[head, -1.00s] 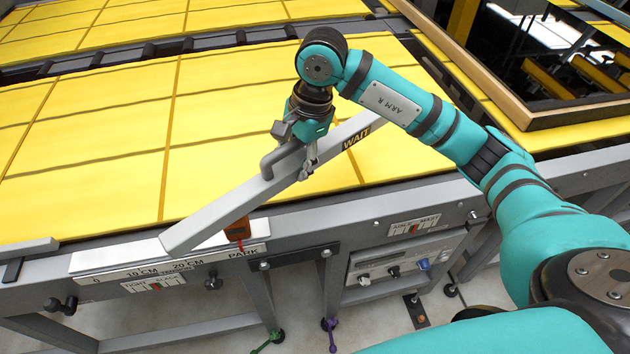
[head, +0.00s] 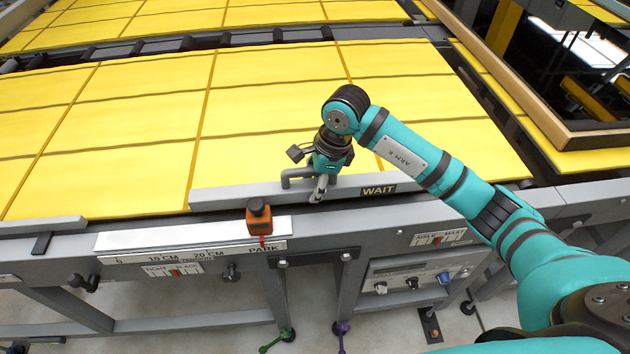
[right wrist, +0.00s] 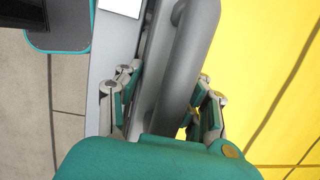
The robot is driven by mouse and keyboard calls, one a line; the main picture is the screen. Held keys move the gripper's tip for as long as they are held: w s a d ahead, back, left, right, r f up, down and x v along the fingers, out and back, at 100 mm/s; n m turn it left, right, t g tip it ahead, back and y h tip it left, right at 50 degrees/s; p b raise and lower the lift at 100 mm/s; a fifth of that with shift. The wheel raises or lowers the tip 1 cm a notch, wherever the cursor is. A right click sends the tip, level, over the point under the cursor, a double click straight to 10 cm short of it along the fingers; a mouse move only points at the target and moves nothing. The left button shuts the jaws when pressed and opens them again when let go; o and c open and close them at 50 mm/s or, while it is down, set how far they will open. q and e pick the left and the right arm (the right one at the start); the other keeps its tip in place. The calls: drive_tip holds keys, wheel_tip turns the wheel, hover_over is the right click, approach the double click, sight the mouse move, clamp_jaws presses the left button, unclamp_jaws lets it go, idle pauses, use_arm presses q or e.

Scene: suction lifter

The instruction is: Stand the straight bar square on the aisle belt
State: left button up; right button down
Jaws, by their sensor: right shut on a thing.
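The straight bar (head: 235,195) is long and grey, with a handle and a WAIT label. In the head view it lies level along the front edge of the near yellow-covered belt (head: 110,170), roughly parallel to that edge. I cannot tell whether its underside touches. My right gripper (head: 319,190) is shut on the bar's handle. The right wrist view shows the fingers (right wrist: 160,110) on both sides of the grey handle (right wrist: 185,70), with yellow surface to the right and floor to the left. My left gripper is not in view.
An orange block with a black knob (head: 259,215) sits by the front rail, close before the bar. A ruled plate (head: 180,236) marked PARK lies on the rail. Another grey bar (head: 40,226) lies at left. A wooden-edged opening (head: 540,110) is at back right.

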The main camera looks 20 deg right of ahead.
drive_tip(key=shift+b, duration=0.35)
drive_tip(key=shift+w+d+b, duration=0.1)
drive_tip(key=shift+w+b, duration=0.3)
drive_tip(key=shift+w, duration=0.2)
drive_tip(key=b, duration=0.5)
hover_over(306, 162)
drive_tip(key=s, duration=0.3)
drive_tip(key=shift+d+f, duration=0.1)
drive_tip(key=shift+w+d+b, duration=0.25)
drive_tip(key=shift+w+b, duration=0.1)
drive_tip(key=shift+w, duration=0.95)
drive_tip(key=shift+f, duration=0.75)
drive_tip(key=c, duration=0.7)
unclamp_jaws()
drive_tip(key=shift+f, duration=0.1)
